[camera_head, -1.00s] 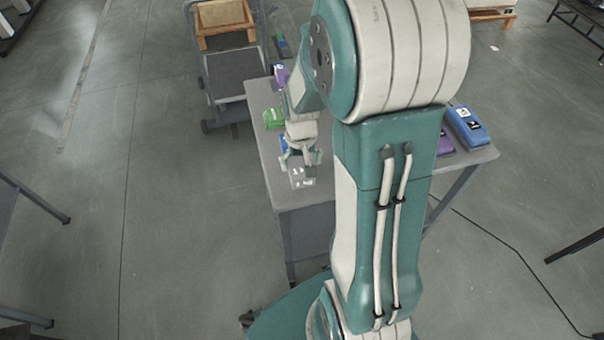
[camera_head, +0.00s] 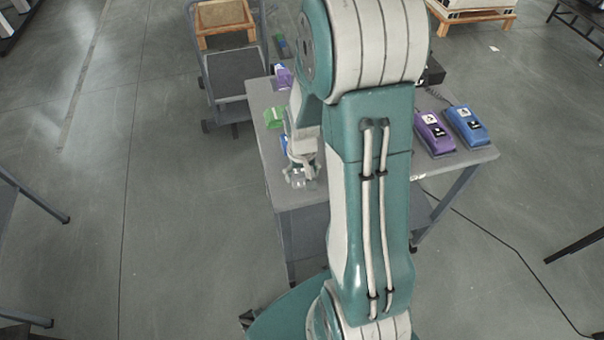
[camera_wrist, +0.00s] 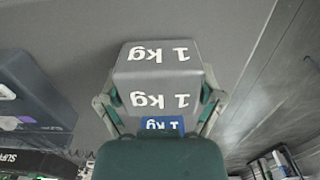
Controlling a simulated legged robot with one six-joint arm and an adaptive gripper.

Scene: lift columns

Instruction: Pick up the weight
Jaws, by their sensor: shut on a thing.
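A grey weight (camera_wrist: 158,62) with upside-down white "1 kg" marks fills the middle of the wrist view. My gripper (camera_wrist: 160,103) has one finger on each side of it and is shut on it. A small blue block (camera_wrist: 162,124), also marked "1 kg", shows between the grey weight and my gripper's palm. In the head view my gripper (camera_head: 301,172) is low at the near left part of the grey table (camera_head: 307,196). There the weight is mostly hidden by the gripper, and I cannot tell if it touches the table top.
A green block (camera_head: 274,118) and a purple block (camera_head: 284,76) stand along the table's left side. A purple device (camera_head: 434,134) and a blue device (camera_head: 466,127) lie at its right end. A cart (camera_head: 236,78) stands behind. A dark box (camera_wrist: 35,92) is left in the wrist view.

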